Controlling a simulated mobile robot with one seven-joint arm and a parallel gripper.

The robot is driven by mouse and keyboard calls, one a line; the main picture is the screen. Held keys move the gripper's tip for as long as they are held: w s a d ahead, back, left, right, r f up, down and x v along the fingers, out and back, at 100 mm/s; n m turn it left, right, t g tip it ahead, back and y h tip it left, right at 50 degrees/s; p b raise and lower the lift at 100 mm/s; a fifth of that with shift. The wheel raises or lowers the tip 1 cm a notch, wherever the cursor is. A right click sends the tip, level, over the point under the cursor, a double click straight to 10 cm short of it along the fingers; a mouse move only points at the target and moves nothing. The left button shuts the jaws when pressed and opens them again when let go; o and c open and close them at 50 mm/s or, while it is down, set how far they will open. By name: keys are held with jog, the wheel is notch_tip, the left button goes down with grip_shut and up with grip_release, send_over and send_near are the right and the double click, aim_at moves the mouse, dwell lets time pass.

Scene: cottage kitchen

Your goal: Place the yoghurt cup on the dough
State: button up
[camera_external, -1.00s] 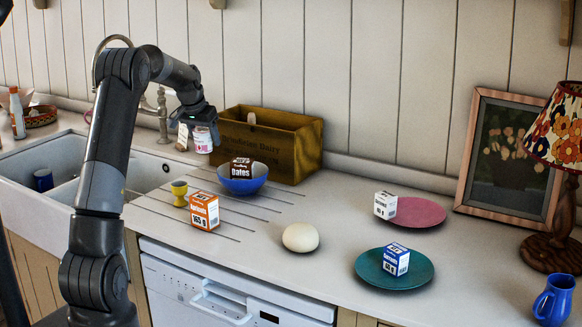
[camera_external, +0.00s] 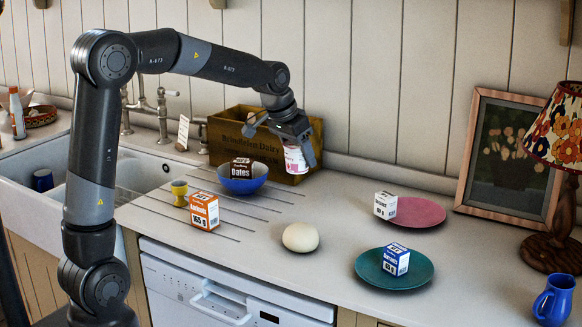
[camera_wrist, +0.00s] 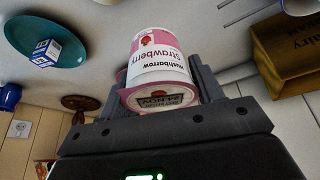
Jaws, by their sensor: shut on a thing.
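The yoghurt cup (camera_external: 295,159), white and pink with a strawberry label, is held in my gripper (camera_external: 299,150) in the air in front of the wooden crate's right end. In the wrist view the cup (camera_wrist: 160,65) sits between the fingers of my gripper (camera_wrist: 162,95), which is shut on it. The dough (camera_external: 300,237) is a smooth, pale round lump on the worktop, below the cup and nearer the front edge. The cup and the dough are well apart. I cannot make out the dough in the wrist view.
A blue bowl (camera_external: 242,185) holding a dates box (camera_external: 242,168) and an orange-white box (camera_external: 204,210) stand left of the dough. A teal plate (camera_external: 420,273) with a blue box (camera_external: 396,258) and a pink plate (camera_external: 428,212) lie right. The wooden crate (camera_external: 222,140) stands behind.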

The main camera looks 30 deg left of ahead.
jog(key=s+d+m, duration=0.3)
jog(key=s+d, duration=0.9)
jog(key=s, duration=0.3)
send_over(304, 224)
jog(key=shift+g+h, duration=0.3)
notch_tip(304, 224, down, 6)
jog(key=shift+f, duration=2.05)
jog(key=shift+f, duration=0.1)
jog(key=o, duration=1.1)
jog(key=shift+c, duration=0.2)
